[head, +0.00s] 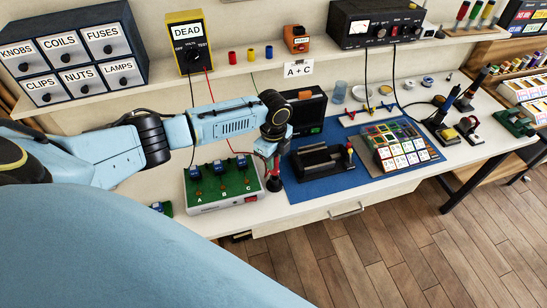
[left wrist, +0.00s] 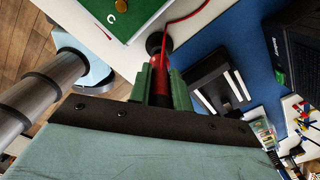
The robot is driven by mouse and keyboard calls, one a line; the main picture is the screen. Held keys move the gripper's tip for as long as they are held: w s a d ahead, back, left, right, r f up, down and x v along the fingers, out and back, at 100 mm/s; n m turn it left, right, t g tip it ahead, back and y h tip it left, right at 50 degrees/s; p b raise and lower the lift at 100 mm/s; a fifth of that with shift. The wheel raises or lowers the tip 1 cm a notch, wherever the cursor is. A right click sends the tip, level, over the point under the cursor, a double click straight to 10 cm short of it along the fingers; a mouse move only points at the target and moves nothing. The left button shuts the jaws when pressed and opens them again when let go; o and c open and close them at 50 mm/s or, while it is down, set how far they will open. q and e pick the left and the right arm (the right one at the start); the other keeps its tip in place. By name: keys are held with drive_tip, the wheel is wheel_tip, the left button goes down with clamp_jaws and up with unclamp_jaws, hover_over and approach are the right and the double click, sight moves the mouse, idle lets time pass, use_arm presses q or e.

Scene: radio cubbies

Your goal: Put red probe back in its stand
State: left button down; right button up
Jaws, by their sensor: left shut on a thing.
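My left gripper (head: 273,162) points down at the front edge of the bench, between the green A-B-C board and the blue mat. In the left wrist view its green fingers (left wrist: 157,88) are shut on the red probe (left wrist: 154,80). The red probe (head: 274,170) shows only partly in the head view, below the gripper. A black round stand (head: 274,185) is directly below it; the stand also shows beyond the probe in the left wrist view (left wrist: 156,42). The probe's lower end overlaps the stand; I cannot tell whether it is seated. My right gripper is out of view.
The green board (head: 222,186) is close on the left. A black cradle (head: 323,161) sits on the blue mat (head: 305,184) to the right. A red wire (left wrist: 194,17) runs beside the stand. The DEAD meter (head: 188,43) stands on the shelf.

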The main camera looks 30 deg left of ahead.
use_arm(q)
drive_tip(key=shift+f+b, duration=0.7)
drive_tip(key=shift+f, duration=0.7)
drive_tip(key=shift+c, duration=2.1)
unclamp_jaws()
wheel_tip(320, 180, up, 9)
drive_tip(key=p, duration=0.9)
drive_tip(key=shift+r, duration=0.1)
